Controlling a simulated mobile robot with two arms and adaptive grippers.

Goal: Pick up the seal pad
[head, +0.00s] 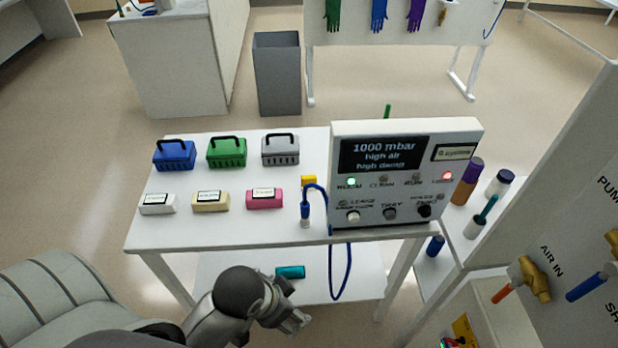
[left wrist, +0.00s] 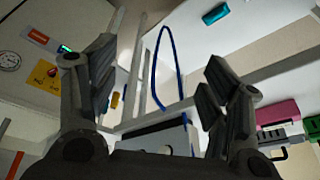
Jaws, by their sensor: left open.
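No object is legibly marked as the seal pad; the small labels cannot be read. Three labelled blocks lie in a row on the white table: a white block (head: 158,204), a cream block (head: 210,201) and a pink block (head: 264,198). The pink block also shows at the right of the left wrist view (left wrist: 278,112). A teal block (head: 290,272) lies on the lower shelf and shows at the top of the left wrist view (left wrist: 215,13). My left gripper (head: 296,322) is open and empty, in front of the lower shelf, near the teal block. My right gripper is not in view.
Blue (head: 175,155), green (head: 227,152) and grey (head: 280,150) handled cases stand behind the blocks. A control box (head: 400,180) stands at the table's right, a blue cable (head: 349,270) hanging in front. A panel with valves (head: 530,280) is at the right.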

